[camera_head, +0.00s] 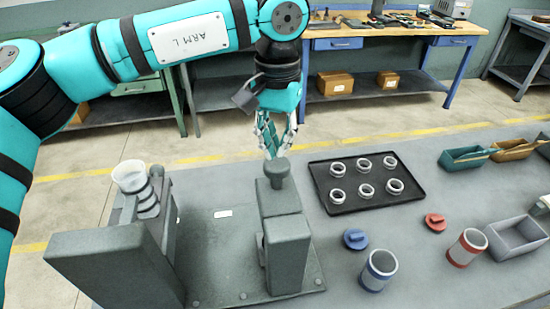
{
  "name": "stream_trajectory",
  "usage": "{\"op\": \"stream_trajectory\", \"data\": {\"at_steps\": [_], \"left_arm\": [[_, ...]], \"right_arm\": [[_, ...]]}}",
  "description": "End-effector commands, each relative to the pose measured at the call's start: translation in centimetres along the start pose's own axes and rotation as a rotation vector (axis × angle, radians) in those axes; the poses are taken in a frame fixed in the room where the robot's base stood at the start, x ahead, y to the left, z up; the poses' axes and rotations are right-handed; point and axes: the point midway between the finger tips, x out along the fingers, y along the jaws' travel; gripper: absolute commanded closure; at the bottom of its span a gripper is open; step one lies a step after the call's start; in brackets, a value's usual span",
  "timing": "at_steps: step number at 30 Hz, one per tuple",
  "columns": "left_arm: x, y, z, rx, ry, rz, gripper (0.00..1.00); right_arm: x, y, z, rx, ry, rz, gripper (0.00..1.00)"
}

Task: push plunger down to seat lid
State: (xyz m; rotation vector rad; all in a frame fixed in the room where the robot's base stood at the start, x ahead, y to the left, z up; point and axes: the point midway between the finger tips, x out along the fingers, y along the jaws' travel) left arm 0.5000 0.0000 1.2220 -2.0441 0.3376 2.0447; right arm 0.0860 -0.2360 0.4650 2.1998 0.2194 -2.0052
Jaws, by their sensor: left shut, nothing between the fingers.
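The plunger (278,173) is a dark grey round knob on a stem, standing upright on top of a grey machine block (284,235). My left gripper (272,154) points down with its fingers shut and empty. Its tips are at the knob's top, at its back left edge in the picture; I cannot tell whether they touch it. A blue lid (355,239) and a red lid (435,222) lie on the table. No lid shows under the plunger; the inside of the block is hidden. My right gripper is out of view.
A black tray (372,207) with several metal rings lies right of the machine. Blue-banded (379,271) and red-banded (467,247) cups stand in front, beside a grey bin (517,238). Coloured bins (465,158) stand far right.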

Motion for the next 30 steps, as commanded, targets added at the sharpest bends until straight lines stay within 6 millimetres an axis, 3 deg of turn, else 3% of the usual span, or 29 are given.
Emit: {"op": "stream_trajectory", "data": {"at_steps": [30], "left_arm": [[2.2, 0.0, 0.0, 0.0, 0.0, 0.0, 1.0]], "right_arm": [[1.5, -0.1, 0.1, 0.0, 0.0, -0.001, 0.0]]}}
